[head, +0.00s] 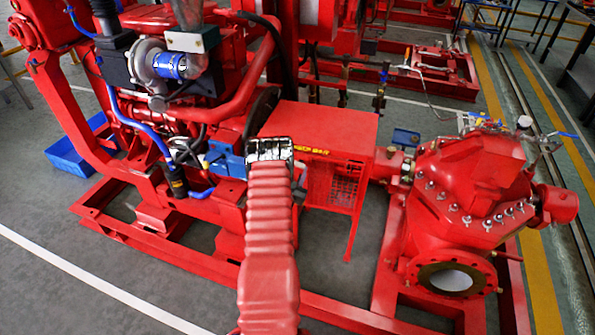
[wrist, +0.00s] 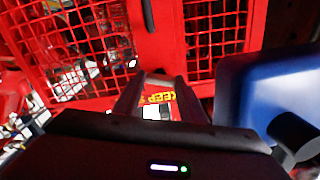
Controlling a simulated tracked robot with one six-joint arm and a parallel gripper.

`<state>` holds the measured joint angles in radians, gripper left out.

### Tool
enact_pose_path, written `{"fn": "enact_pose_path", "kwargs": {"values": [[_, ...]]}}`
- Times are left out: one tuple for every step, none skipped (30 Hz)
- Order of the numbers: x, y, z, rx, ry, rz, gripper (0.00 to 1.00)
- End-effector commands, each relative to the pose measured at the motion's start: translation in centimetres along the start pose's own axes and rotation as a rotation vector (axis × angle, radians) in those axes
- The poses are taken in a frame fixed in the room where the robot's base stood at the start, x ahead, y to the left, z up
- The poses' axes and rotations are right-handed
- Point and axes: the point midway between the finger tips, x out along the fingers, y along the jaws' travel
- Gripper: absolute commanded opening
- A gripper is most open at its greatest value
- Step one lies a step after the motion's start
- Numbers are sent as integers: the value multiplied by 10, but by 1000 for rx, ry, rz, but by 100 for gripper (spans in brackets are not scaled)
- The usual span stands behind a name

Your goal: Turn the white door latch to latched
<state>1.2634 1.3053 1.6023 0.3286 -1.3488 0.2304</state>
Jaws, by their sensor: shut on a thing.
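In the wrist view, the two dark fingers of my gripper (wrist: 158,84) reach up to a red mesh door panel. They stand apart, with a small pale piece between their tips, which I take to be the white door latch (wrist: 157,76). My gripper is shut on it. The fingers hide most of the latch, so its angle cannot be told. In the head view, my arm ends in front of the red mesh guard box (head: 334,190), and the fingertips and latch are hidden there.
A black handle (wrist: 149,15) is on the door above my fingers. A blue part (wrist: 240,95) stands close on the right in the wrist view. In the head view, the engine (head: 170,80) is left of the guard and the red pump (head: 475,185) is right of it.

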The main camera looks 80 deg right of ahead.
Motion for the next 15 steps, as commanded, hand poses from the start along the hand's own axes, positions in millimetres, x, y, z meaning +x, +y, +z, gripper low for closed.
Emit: {"fn": "enact_pose_path", "kwargs": {"values": [[0, 1, 0, 42, 1, 1, 15], [0, 1, 0, 70, 1, 1, 15], [0, 1, 0, 107, 1, 1, 15], [0, 1, 0, 136, 1, 1, 15], [0, 1, 0, 164, 1, 1, 15], [0, 1, 0, 203, 1, 1, 15], [0, 1, 0, 232, 1, 1, 15], [0, 1, 0, 260, 1, 1, 15], [0, 1, 0, 298, 1, 1, 15], [0, 1, 0, 327, 1, 1, 15], [0, 1, 0, 355, 1, 2, 15], [0, 1, 0, 393, 1, 2, 15], [0, 1, 0, 421, 1, 2, 15], [0, 1, 0, 450, 1, 2, 15], [0, 1, 0, 488, 1, 2, 15]]}}
